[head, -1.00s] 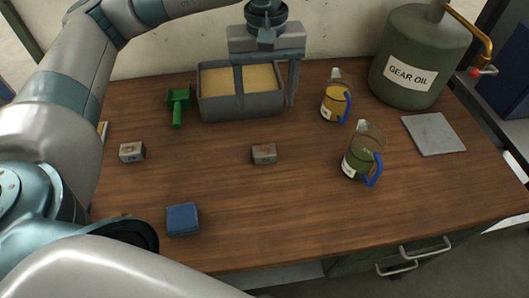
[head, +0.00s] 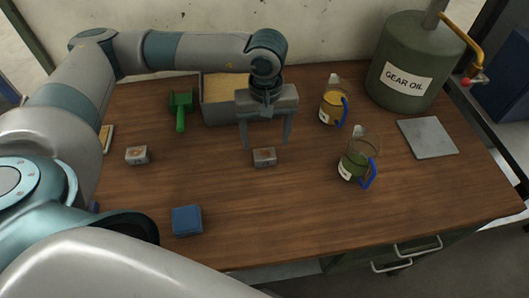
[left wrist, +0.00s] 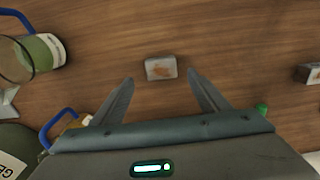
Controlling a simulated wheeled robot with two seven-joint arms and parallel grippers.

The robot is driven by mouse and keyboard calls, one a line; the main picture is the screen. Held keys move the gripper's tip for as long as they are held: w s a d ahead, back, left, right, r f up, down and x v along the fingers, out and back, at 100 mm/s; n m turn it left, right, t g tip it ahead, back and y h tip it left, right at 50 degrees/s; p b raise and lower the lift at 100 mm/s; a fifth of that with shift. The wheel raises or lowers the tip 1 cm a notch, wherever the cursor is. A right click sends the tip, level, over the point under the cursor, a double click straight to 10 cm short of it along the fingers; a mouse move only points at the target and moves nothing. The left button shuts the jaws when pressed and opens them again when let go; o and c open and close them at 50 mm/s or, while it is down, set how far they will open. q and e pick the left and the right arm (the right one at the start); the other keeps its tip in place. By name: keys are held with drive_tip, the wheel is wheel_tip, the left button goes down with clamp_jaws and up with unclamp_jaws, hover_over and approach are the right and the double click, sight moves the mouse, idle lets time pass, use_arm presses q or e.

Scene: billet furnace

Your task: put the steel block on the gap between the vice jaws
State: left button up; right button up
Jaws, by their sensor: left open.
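A small grey steel block (head: 264,157) with a rusty mark lies on the middle of the wooden table. It also shows in the left wrist view (left wrist: 160,68), just beyond the fingertips and roughly centred between them. A second similar grey block (head: 137,155) lies farther left; it shows at the right edge of the left wrist view (left wrist: 314,74). My left gripper (head: 266,146) points down, open and empty, with its fingers spread over the middle block. I cannot make out a vice or its jaws in either view. My right gripper is not in view.
A sand-filled grey bin (head: 222,112) stands behind my left gripper, with a green tool (head: 180,112) beside it. Two jugs (head: 334,104) (head: 358,163), a gear oil drum (head: 408,68) and a grey plate (head: 428,137) are right. A blue block (head: 187,220) lies front left.

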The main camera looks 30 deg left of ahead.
sight(265, 153)
use_arm(q)
drive_tip(key=shift+f, duration=0.4)
drive_tip(key=shift+s+f+p, duration=0.1)
drive_tip(key=shift+f+p, duration=0.35)
drive_tip(key=shift+p, duration=0.15)
wheel_tip(265, 153, down, 4)
drive_tip(key=shift+a+r+p, duration=0.15)
drive_tip(key=shift+r+p, duration=0.05)
drive_tip(key=shift+p, duration=0.85)
drive_tip(key=shift+f, duration=0.35)
drive_tip(key=shift+c, duration=0.6)
clamp_jaws()
